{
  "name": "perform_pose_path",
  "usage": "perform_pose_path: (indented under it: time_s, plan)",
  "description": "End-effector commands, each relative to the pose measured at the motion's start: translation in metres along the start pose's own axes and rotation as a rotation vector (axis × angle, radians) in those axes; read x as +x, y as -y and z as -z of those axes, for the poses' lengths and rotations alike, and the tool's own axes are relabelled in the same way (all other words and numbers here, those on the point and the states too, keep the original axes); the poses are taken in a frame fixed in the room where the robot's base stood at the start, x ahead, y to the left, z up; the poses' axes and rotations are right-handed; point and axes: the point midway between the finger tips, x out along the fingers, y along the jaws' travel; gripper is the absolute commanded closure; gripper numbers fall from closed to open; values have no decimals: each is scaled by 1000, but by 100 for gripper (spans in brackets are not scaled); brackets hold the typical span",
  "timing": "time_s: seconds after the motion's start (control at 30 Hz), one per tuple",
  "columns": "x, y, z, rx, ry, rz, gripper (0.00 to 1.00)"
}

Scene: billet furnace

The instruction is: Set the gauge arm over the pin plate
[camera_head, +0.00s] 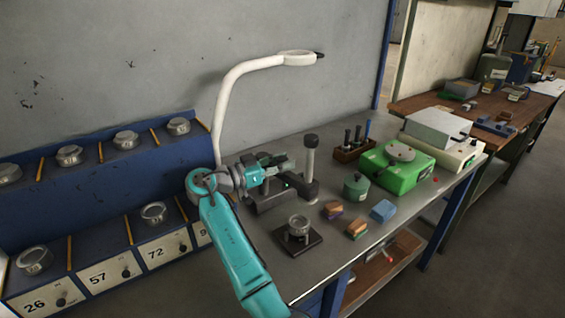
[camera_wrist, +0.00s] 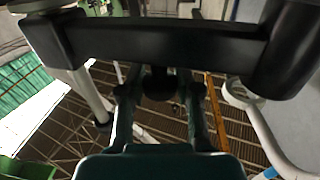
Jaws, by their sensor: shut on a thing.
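The gauge stand has a grey post (camera_head: 309,163) with a black knob on top, rising from a dark base on the bench. Its black gauge arm (camera_wrist: 170,42) spans the top of the wrist view as a thick bar, close to the camera. My gripper (camera_head: 283,168) is beside the post, at its left. In the wrist view my gripper (camera_wrist: 160,95) has its fingers shut on a dark part below the bar, seemingly of the gauge arm; the contact is partly hidden. A dark square plate (camera_head: 314,240) with a metal ring (camera_head: 299,226), perhaps the pin plate, lies nearer the front edge.
A white lamp (camera_head: 235,75) arches behind my arm. Small coloured blocks (camera_head: 383,210), a green pot (camera_head: 356,187), a wooden tool holder (camera_head: 350,152) and a green scale (camera_head: 395,168) stand to the right. A blue rack (camera_head: 100,190) with metal cups is at left.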

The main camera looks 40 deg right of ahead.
Motion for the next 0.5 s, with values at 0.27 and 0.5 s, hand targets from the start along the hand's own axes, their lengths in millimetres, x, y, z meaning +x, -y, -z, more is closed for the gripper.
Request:
perform_pose_path:
  time_s: [0.27,0.5]
  plan:
    - [0,0,-2,-4,1,-46,100]
    - [0,0,-2,-3,1,-50,100]
